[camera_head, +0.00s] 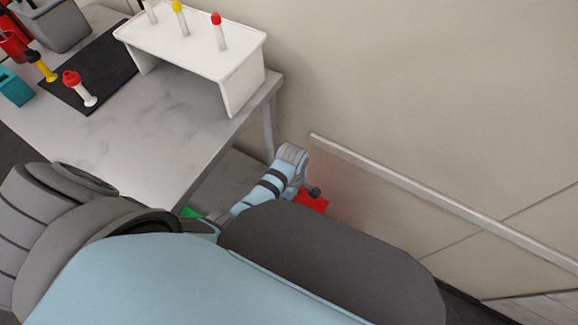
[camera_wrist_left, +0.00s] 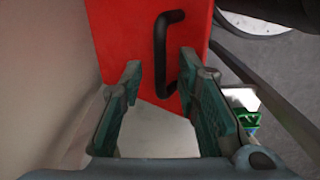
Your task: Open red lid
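The red lid (camera_wrist_left: 125,40) is a flat red panel with a black bar handle (camera_wrist_left: 160,45) in the left wrist view. In the head view only a small part of the red lid (camera_head: 314,203) shows low by the wall, the rest hidden behind my own body. My left gripper (camera_wrist_left: 161,72) is open, its two green-padded fingers pointing at the lid. The handle appears between the fingertips, close to the right finger; I cannot tell whether they touch. In the head view my left arm's end is beside the lid. My right gripper is not in view.
A grey table (camera_head: 165,135) stands at the left with a white rack (camera_head: 190,50) of capped tubes. A black mat (camera_head: 105,62) holds a red-capped tube (camera_head: 80,88). The wall with a pale rail (camera_head: 420,200) is close on the right. A green item (camera_wrist_left: 248,118) shows at right in the wrist view.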

